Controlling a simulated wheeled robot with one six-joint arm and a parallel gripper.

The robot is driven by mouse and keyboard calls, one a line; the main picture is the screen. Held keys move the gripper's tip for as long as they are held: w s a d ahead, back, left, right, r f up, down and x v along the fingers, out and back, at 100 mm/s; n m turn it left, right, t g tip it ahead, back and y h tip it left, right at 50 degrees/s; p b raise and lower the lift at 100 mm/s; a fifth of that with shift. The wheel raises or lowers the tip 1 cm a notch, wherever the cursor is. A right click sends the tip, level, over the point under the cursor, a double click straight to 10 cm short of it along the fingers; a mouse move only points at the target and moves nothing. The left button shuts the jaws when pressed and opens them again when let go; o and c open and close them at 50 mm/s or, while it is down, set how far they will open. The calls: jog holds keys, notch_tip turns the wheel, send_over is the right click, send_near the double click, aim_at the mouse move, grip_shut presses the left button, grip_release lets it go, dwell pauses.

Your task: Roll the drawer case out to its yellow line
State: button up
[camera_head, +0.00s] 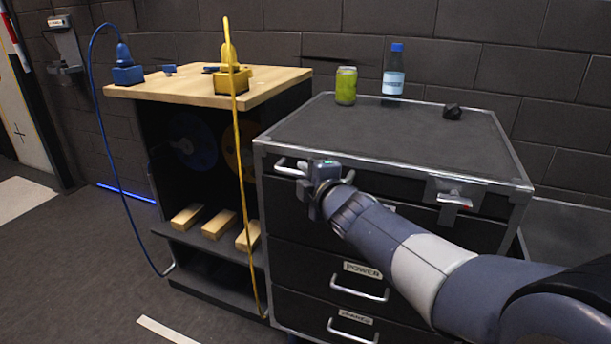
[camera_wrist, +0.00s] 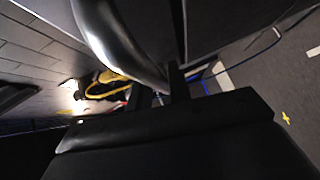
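The drawer case (camera_head: 375,140) is a dark cabinet with a pale metal frame and several drawers, standing right of centre in the head view. A silver bar handle (camera_head: 290,167) sits at its upper left front. My gripper (camera_head: 312,190) is at the right part of this handle, close against the case front. In the wrist view a large curved metal bar (camera_wrist: 112,38) runs down to my gripper's dark fingers (camera_wrist: 172,88). Whether they are closed around the bar cannot be told. No yellow line is clear in the head view; a small yellow cross (camera_wrist: 286,118) shows on the floor in the wrist view.
A can (camera_head: 346,86), a bottle (camera_head: 393,72) and a dark lump (camera_head: 452,111) stand on top. A wood-topped bench (camera_head: 190,90) with a hanging yellow cable (camera_head: 240,170) stands close on the left. Floor at front left is clear.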

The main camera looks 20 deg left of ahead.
grip_shut()
jog(key=shift+s+f, duration=0.1)
dwell(0.3)
